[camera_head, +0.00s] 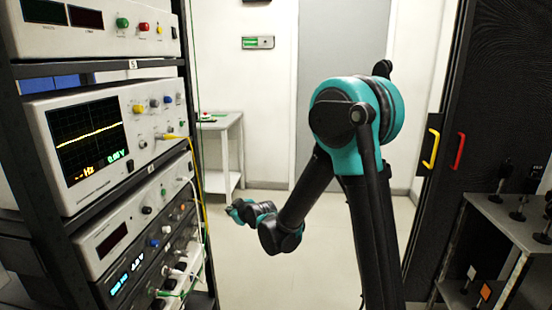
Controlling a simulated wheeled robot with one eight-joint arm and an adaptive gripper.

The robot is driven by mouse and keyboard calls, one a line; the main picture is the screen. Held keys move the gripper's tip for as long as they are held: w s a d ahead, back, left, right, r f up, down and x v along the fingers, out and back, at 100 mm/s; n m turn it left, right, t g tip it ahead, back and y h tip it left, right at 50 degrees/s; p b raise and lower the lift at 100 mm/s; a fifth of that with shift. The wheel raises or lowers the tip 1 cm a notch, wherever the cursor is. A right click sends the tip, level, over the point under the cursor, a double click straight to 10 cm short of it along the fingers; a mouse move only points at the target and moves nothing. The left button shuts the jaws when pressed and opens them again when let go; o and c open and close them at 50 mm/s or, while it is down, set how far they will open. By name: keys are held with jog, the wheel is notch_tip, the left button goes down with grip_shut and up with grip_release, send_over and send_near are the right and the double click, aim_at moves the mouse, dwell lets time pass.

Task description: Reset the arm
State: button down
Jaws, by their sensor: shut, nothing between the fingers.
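My arm (310,190) is teal and black. It rises at the right of centre, bends at a big teal joint and slopes down to the left. Its far end, with my gripper (229,210), hangs in the air over the open floor, to the right of the instrument rack. The gripper is small in this view and its fingers are hard to make out. It is shut and I see nothing held in it.
A rack (95,75) of instruments with an oscilloscope (88,140), knobs and cables fills the left side. A white side table (222,150) stands at the back near a grey door (338,45). A shelf (500,220) with optical parts is at the right. Floor (320,270) between is clear.

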jog(key=s+d+m+g+h, duration=0.1)
jog(key=s+d+m+h, duration=0.25)
jog(key=d, duration=1.25)
jog(key=s+d+f+m+g+h, duration=0.2)
jog(key=s+d+f+m, duration=0.1)
jog(key=s+d, duration=0.8)
jog(key=s+d+f+m+g+h, duration=0.2)
jog(key=s+d+f+m+g, duration=0.1)
jog(key=s+d, duration=0.8)
jog(key=shift+s+d+f+m, duration=0.3)
jog(key=shift+s+f+m, duration=0.25)
jog(key=shift+f+m, duration=0.45)
jog(key=shift+r, duration=0.2)
